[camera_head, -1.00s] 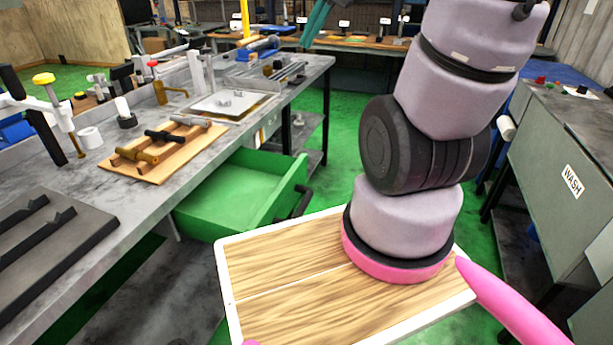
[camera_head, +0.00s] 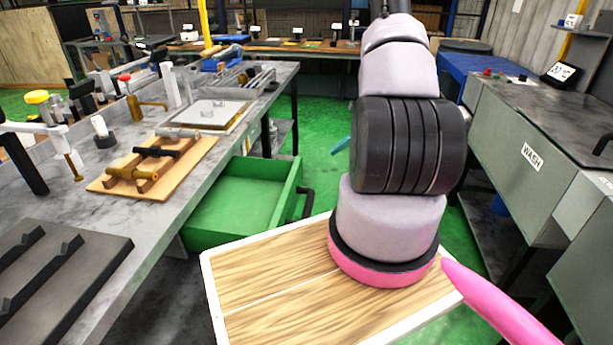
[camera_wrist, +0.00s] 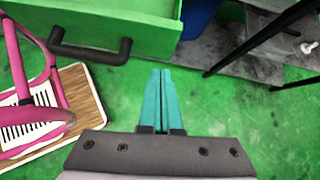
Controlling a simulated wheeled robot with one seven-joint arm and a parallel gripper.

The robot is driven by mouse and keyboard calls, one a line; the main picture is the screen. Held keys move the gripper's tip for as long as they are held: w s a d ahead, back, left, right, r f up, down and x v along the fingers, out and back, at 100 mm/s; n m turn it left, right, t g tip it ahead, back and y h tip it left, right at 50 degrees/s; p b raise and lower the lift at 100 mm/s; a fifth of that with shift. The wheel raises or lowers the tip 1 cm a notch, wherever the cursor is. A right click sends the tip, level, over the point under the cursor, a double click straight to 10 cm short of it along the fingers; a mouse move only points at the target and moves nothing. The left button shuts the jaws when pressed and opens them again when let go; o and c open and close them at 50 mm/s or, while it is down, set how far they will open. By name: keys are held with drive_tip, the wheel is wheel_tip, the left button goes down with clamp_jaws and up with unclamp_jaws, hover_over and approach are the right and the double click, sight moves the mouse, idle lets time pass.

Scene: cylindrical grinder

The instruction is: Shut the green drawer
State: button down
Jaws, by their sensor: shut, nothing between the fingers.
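The green drawer (camera_head: 240,202) stands pulled out from under the left workbench in the head view, its inside empty. Its black handle (camera_head: 307,203) is on the front panel, facing right. In the wrist view the green drawer front (camera_wrist: 130,22) fills the top left, with the black handle (camera_wrist: 90,52) below it. My gripper (camera_wrist: 165,75) shows teal fingers held together, empty, just right of the handle's right end in the picture. I cannot tell whether they touch the drawer.
The grey workbench (camera_head: 120,248) above the drawer carries a wooden board (camera_head: 150,168) with tool holders, and clamps. A grey wash cabinet (camera_head: 530,150) stands at the right. A blue bin (camera_wrist: 200,15) shows beside the drawer in the wrist view.

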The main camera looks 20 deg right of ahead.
wheel_tip(320, 180, down, 3)
drive_tip(key=s+d+m, duration=0.1)
approach(301, 179)
wheel_tip(301, 179, down, 4)
drive_tip(key=a, duration=0.1)
drive_tip(key=w+a, duration=0.1)
drive_tip(key=a, duration=0.1)
drive_tip(key=shift+w, duration=0.1)
drive_tip(key=shift+w+a+r, duration=0.1)
drive_tip(key=shift+w+a, duration=0.15)
drive_tip(key=shift+a, duration=0.1)
drive_tip(key=shift+a, duration=0.1)
drive_tip(key=w+a, duration=0.4)
drive_tip(key=a, duration=0.2)
drive_tip(key=w+a, duration=0.5)
drive_tip(key=a, duration=0.2)
drive_tip(key=w+a, duration=0.5)
drive_tip(key=a, duration=0.2)
drive_tip(key=shift+a, duration=0.15)
drive_tip(key=shift+w+a, duration=0.15)
drive_tip(key=shift+a, duration=0.1)
drive_tip(key=shift+a, duration=0.1)
